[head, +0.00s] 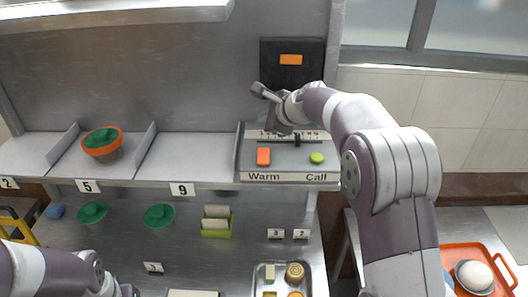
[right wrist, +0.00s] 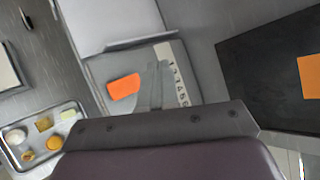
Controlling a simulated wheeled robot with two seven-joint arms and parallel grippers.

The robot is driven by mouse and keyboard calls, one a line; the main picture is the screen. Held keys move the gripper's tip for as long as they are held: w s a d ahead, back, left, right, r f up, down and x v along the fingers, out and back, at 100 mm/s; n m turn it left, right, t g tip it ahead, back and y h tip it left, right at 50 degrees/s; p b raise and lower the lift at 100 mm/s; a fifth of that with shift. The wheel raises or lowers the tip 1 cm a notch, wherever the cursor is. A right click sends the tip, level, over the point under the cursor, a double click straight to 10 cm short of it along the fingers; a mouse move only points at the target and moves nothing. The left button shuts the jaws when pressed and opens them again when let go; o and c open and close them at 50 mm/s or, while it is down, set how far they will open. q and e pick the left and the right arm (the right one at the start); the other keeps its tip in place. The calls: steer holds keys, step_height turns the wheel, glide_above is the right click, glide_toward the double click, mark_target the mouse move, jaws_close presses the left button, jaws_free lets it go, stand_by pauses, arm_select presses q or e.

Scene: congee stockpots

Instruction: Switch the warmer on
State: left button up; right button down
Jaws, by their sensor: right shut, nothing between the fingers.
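The control panel (head: 247,165) is a grey box on the shelf, lettered "Warm" and "Call". The orange Warm switch (head: 263,156) sits on its left part, above the word Warm. It also shows in the right wrist view (right wrist: 124,87), just left of the grey fingers. My right gripper (head: 276,126) is shut and empty, over the back left of the panel and above and behind the switch. I see no contact with the switch. Of my left arm, only links show at the bottom left; its fingers are out of the picture.
A round green Call button (head: 316,158) and a black slider (head: 297,139) on a marked scale share the panel. A black plate with an orange label (head: 291,60) is on the wall behind.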

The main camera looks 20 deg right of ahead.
mark_target(265, 154)
steer(key=f+b, duration=0.2)
steer(key=w+f+b, duration=0.1)
steer(key=f+b, duration=0.1)
steer(key=f, duration=0.1)
steer(key=f+b, duration=0.2)
steer(key=shift+w+d+f, duration=0.1)
steer(key=shift+w+f, duration=0.05)
steer(key=shift+f, duration=0.2)
steer(key=shift+f, duration=0.15)
stand_by(1.5)
steer(key=shift+f, duration=0.3)
steer(key=shift+w+f+b, duration=0.1)
steer(key=shift+f+b, duration=0.35)
steer(key=shift+b, duration=0.15)
stand_by(0.3)
steer(key=shift+r, duration=0.2)
steer(key=shift+r+p, duration=0.75)
steer(key=shift+p, duration=0.05)
steer(key=r+p, duration=0.2)
steer(key=s+r+p, duration=0.1)
steer(key=r+p, duration=0.1)
steer(key=r, duration=0.1)
